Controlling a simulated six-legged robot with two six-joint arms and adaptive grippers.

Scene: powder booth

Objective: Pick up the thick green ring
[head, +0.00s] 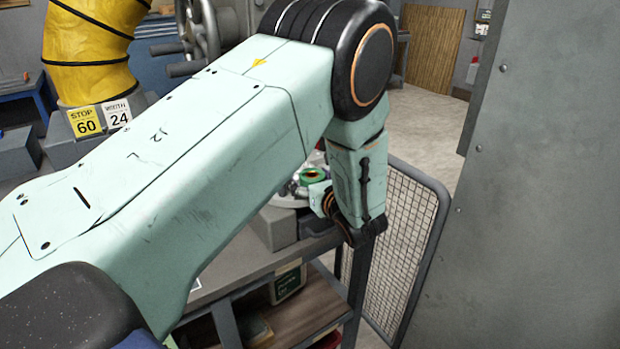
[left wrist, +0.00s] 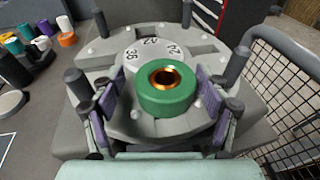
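The thick green ring (left wrist: 167,97) sits near the middle of a round grey plate in the left wrist view, with a copper-coloured sleeve in its hole. It also shows small in the head view (head: 312,176), partly hidden by my left arm. My left gripper (left wrist: 157,90) is open, its purple-padded fingers to the left and right of the ring with gaps on both sides. Its fingers are mostly hidden behind my arm in the head view. I cannot tell how high the fingertips are relative to the ring. My right gripper is not in view.
A pale numbered disc (left wrist: 150,55) lies just behind the ring, and grey posts (left wrist: 245,60) stand around the plate's rim. Several coloured cylinders (left wrist: 30,40) stand at the left. A wire mesh panel (head: 400,245) stands right of the bench, close to my arm.

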